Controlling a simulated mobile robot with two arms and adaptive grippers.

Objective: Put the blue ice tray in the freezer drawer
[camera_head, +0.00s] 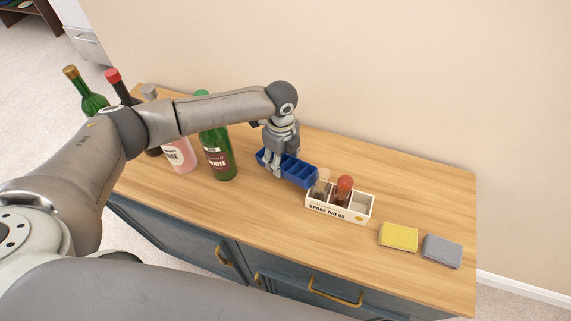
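The blue ice tray (299,172) is a long divided tray at the middle of the wooden counter, just left of and behind a white box. My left gripper (271,168) points down at the tray's left end, with its fingers over and against that end. Whether they are closed on the tray wall is too small to tell. My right gripper is out of view. A white unit (88,44) with a drawer-like front stands on the floor at the upper left, partly cut off; I cannot tell for sure whether it is the freezer.
The white "spare bulbs" box (338,212) stands close to the tray. Green bottles (217,150), a pink bottle (180,155) and others stand on the left. A yellow sponge (398,237) and a grey one (442,251) lie right. The counter's back right (400,180) is clear.

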